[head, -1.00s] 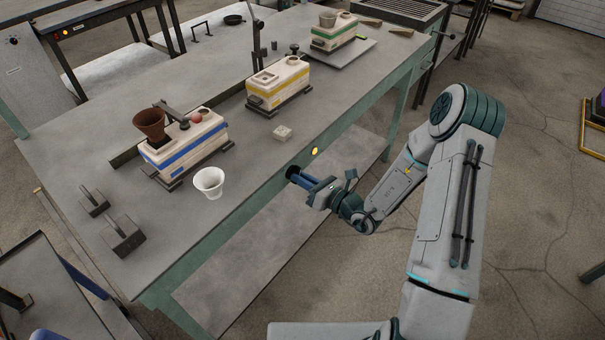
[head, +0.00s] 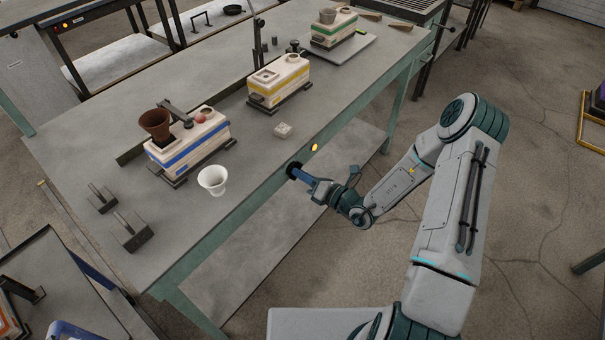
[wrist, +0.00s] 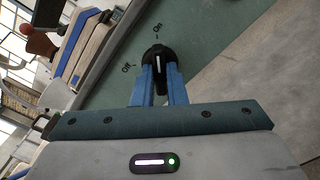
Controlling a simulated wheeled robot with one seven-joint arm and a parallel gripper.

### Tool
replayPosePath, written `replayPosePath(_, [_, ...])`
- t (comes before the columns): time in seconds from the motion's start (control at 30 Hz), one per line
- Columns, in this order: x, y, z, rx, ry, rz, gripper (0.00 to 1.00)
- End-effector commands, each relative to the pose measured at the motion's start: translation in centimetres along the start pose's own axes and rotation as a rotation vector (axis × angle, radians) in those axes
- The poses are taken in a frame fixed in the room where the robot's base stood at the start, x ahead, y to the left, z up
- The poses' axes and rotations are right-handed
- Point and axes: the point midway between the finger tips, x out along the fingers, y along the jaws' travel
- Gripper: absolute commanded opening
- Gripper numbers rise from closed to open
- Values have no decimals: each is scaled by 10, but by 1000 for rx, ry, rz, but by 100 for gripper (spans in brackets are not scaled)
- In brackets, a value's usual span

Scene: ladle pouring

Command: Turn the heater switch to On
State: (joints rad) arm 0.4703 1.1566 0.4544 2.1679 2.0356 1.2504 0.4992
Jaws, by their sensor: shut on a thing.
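The heater switch is a round black knob (head: 292,168) on the front edge of the green-framed table. In the wrist view the knob (wrist: 157,52) carries a white line that points up toward the "On" label (wrist: 158,30). The "Off" label (wrist: 127,67) lies to its left. My gripper (wrist: 160,78) has its two blue fingers shut on the knob, one on each side. In the head view my gripper (head: 300,174) reaches the knob from the right, and the fingers partly hide it.
A small yellow-orange lamp (head: 314,147) shows on the table edge beside the knob. Blue-, yellow- and green-striped boxes stand farther back.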

Motion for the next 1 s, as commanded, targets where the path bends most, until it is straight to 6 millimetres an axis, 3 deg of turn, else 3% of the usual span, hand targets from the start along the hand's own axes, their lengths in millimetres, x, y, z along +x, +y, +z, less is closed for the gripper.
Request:
replayPosePath(0.27, [-1, 0, -1, 4, 2, -2, 0])
replayPosePath(0.3, [-1, 0, -1, 4, 2, -2, 17])
replayPosePath(0.37, [0, 0, -1, 4, 2, -2, 34])
replayPosePath(0.77, [-8, -1, 0, 1, 0, -3, 34])
replayPosePath(1.0, [-54, -2, -1, 2, -1, -5, 34])
